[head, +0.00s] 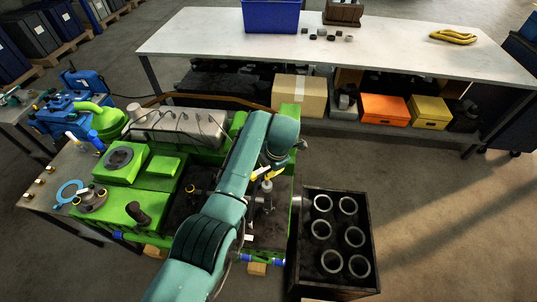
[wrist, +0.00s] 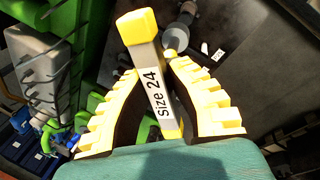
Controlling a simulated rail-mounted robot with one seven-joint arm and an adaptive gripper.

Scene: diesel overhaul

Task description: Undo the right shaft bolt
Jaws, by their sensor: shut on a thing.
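My gripper (head: 265,173) is over the right part of the green engine (head: 165,165). In the wrist view my gripper (wrist: 155,72) has its yellow, ribbed fingers shut on a grey tool (wrist: 155,85). The tool has yellow ends and is marked "size 24". A grey round shaft-like part (wrist: 176,40) shows just beyond the fingertips. In the head view an upright metal shaft (head: 268,190) stands just below my gripper. I cannot make out the right shaft bolt clearly, or whether the tool touches it.
A dark crate (head: 337,240) with several metal rings stands right of the engine. A long white-topped table (head: 370,50) stands behind, with a blue bin (head: 270,15) on it and boxes on its lower shelf. The floor at the right is clear.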

